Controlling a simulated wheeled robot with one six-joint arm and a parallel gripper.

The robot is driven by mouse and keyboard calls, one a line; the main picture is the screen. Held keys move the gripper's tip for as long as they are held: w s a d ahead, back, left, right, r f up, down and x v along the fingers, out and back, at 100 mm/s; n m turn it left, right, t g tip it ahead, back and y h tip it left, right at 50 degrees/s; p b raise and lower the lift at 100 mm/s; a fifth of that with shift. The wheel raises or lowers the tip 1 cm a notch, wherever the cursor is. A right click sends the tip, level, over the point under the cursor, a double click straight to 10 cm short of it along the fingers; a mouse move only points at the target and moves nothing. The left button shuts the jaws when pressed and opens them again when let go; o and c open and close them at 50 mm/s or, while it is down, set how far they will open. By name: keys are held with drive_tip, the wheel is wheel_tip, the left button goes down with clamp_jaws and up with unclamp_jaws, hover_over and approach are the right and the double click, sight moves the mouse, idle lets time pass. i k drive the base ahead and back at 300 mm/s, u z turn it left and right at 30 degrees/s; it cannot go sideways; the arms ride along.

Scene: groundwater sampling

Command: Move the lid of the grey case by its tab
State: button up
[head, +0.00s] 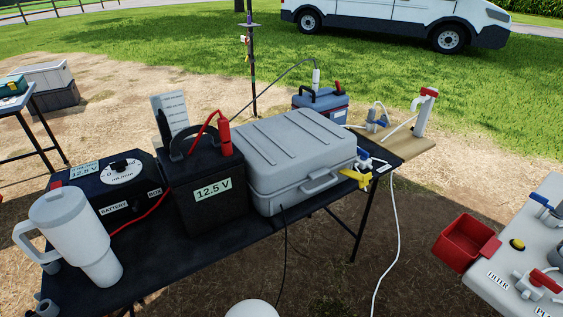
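The grey case (296,150) sits on the dark table, right of the battery box labelled 12.5 V. Its ribbed lid (290,137) is down on the base, with no visible gap at the front. A grey handle (320,182) is on its front side. A yellow piece (357,179) sticks out by the case's front right corner; I cannot tell whether it is the lid's tab or a separate fitting. My gripper is not in view.
The black 12.5 V battery box (204,188) with a red clamp stands close left of the case. A white mug (75,235) is at the table's left end. A blue-and-red box (321,103) is behind the case. A red bin (466,242) is at right.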

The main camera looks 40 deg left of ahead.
sight(280, 150)
drive_tip(key=u, duration=1.2)
